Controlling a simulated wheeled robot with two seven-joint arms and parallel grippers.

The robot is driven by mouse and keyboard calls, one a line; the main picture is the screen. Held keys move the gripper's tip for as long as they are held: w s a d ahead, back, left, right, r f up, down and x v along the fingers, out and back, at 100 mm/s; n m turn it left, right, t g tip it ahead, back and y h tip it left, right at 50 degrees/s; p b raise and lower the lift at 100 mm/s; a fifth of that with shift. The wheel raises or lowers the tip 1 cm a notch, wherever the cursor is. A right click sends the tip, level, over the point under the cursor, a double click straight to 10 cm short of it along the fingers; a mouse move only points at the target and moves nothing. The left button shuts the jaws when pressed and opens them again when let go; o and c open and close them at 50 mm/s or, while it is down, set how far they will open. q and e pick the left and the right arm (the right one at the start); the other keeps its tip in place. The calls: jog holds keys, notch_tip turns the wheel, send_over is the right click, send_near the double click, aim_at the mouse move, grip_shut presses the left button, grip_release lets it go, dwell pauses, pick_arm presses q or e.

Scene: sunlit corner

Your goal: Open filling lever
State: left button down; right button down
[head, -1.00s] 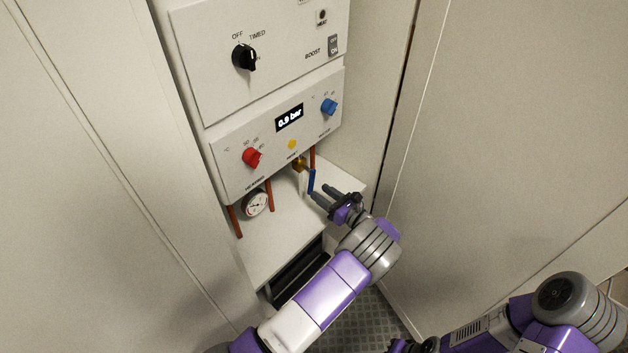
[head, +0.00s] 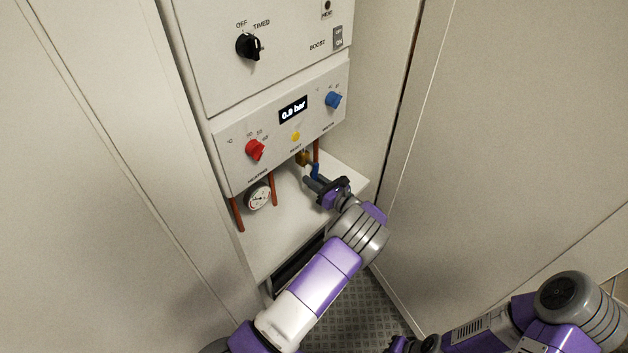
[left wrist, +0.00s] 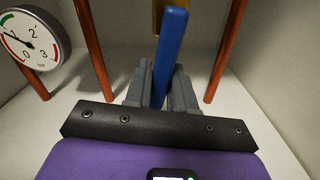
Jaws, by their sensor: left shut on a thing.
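The blue filling lever (head: 315,171) hangs from a brass valve (head: 303,157) under the boiler panel. In the left wrist view the lever (left wrist: 171,45) comes down, slightly tilted, between the two grey fingers. My left gripper (head: 313,183) is shut on the lever's lower part, and its fingers (left wrist: 160,88) hide the lever's end. A dark part of my right gripper (head: 418,345) shows at the bottom edge of the head view; its jaws cannot be made out.
The display (head: 293,109) reads 0.9 bar. Copper pipes (left wrist: 218,55) stand on both sides of the lever. A round pressure gauge (head: 258,197) is to its left. A white ledge (head: 280,222) lies below, and a cabinet wall (head: 490,150) closes the right side.

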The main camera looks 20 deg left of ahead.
pick_arm(q)
jog(key=shift+w+d+n+b, duration=0.1)
jog(key=shift+w+n+b, duration=0.15)
jog(key=shift+n+b, duration=0.3)
jog(key=c, duration=1)
grip_release()
jog(key=shift+c, duration=0.2)
jog(key=p+v, duration=0.1)
jog(key=v, duration=0.6)
jog(key=shift+d+p, duration=0.3)
jog(key=shift+p, duration=0.05)
